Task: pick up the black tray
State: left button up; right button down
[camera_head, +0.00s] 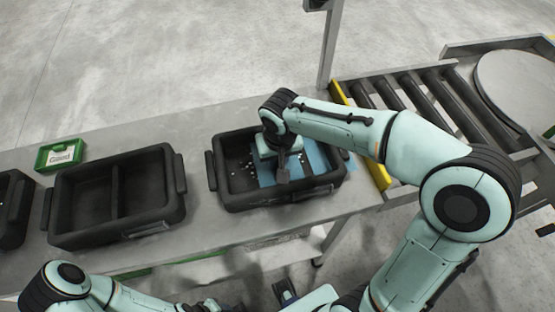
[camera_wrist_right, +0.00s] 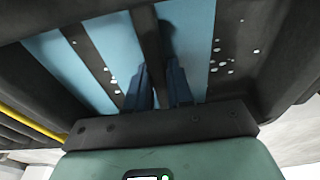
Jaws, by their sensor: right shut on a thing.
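The black tray (camera_head: 234,200) stands on the grey bench in the middle of the head view. It has a central divider, with blue sheets and several small white bits inside. My right gripper (camera_head: 283,172) reaches down into it from above. In the right wrist view its dark blue fingers (camera_wrist_right: 162,88) are shut on the tray's dark divider (camera_wrist_right: 146,35), with blue sheet (camera_wrist_right: 192,30) on both sides. The fingertips are hidden in the head view. Of my left arm, a part shows at the lower left. Its fingers cannot be made out clearly.
A second black tray (camera_head: 75,236), empty and divided, stands to the left, with part of another (camera_head: 12,215) at the left edge. A green box (camera_head: 61,154) lies behind. A roller conveyor (camera_head: 440,95) with a yellow edge and a post (camera_head: 329,55) stand to the right.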

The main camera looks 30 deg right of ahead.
jog(key=shift+r, duration=0.15)
pick_arm(q)
jog(key=w+r+p, duration=0.2)
jog(key=r, duration=0.1)
jog(key=r+p, duration=0.1)
jog(key=shift+w+r+p, duration=0.3)
jog(key=shift+w+p, duration=0.1)
pick_arm(e)
notch_tip(320, 180, up, 20)
pick_arm(q)
jog(key=shift+s, duration=0.15)
